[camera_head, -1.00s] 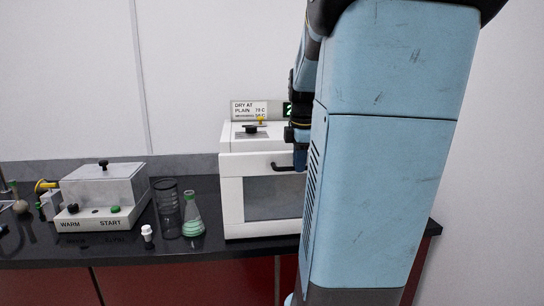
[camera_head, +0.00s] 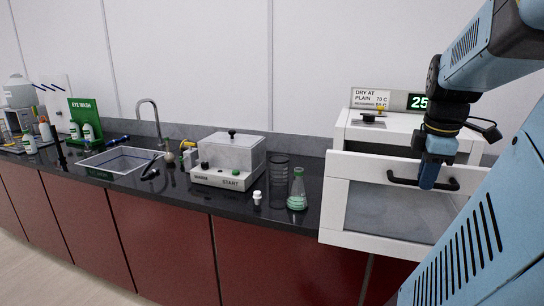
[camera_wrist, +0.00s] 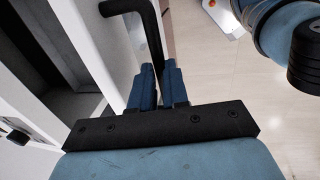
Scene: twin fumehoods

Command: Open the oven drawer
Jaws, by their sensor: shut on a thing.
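The white oven (camera_head: 385,128) stands at the right end of the counter. Its drawer front (camera_head: 336,205), with a grey window (camera_head: 385,210), stands out ahead of the oven body, so the drawer is partly open. My gripper (camera_head: 429,184) is shut on the black bar handle (camera_head: 401,181) near its middle. In the wrist view the blue fingers (camera_wrist: 158,75) close around the black handle (camera_wrist: 150,25). A dark opening (camera_wrist: 38,50) shows behind the white drawer front (camera_wrist: 90,45). My arm hides the oven's right side.
A green-liquid flask (camera_head: 297,193), a dark glass cylinder (camera_head: 278,182) and a small white bottle (camera_head: 257,198) stand left of the oven. A warmer (camera_head: 228,160) and a sink (camera_head: 118,160) are further left. Open floor (camera_wrist: 220,80) shows below the gripper.

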